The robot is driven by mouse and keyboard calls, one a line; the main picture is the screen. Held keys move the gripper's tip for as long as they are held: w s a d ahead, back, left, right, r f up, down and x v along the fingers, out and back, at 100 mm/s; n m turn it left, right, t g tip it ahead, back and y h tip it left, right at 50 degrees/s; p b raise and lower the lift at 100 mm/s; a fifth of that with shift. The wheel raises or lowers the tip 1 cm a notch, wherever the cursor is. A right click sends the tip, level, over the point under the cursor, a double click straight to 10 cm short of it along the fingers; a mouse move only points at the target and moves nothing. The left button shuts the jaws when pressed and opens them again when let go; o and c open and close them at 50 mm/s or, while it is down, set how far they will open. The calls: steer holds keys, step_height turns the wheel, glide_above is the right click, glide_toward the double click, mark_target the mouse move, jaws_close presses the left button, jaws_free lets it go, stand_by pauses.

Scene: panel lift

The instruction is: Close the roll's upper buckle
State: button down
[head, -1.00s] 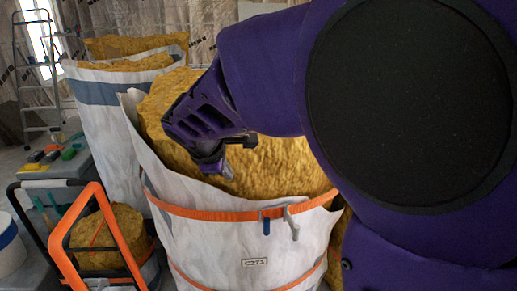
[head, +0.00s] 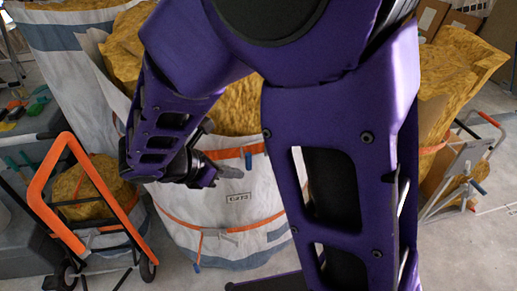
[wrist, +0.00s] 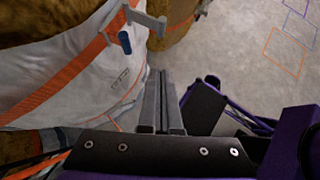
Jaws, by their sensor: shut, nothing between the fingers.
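The roll (head: 180,218) is yellow insulation in a white wrap marked with a small label, with an orange upper strap (head: 222,154) around it. The upper buckle (wrist: 125,14) shows in the wrist view at the top: grey metal with a blue tab (wrist: 125,42) hanging and a grey lever (wrist: 149,20) sticking out from the strap. In the head view only its blue part (head: 248,160) shows clearly, beside my arm. My gripper (head: 232,172) is in front of the roll, just below the upper strap. Its fingers (wrist: 162,95) are together and empty, apart from the buckle.
A lower orange strap (head: 242,226) with a hanging end circles the roll. An orange-framed cart (head: 65,150) stands left; another cart (head: 462,165) with insulation stands right. A larger wrapped roll (head: 60,60) is behind left. Bare floor (wrist: 230,50) lies beside the roll.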

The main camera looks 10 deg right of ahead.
steer(key=b, duration=0.2)
glide_toward(276, 170)
steer(key=x, duration=0.5)
steer(key=shift+s+a+f, duration=0.1)
steer(key=shift+a+f, duration=0.15)
steer(key=shift+f, duration=0.1)
steer(key=shift+w+d, duration=0.3)
steer(key=shift+d, duration=0.2)
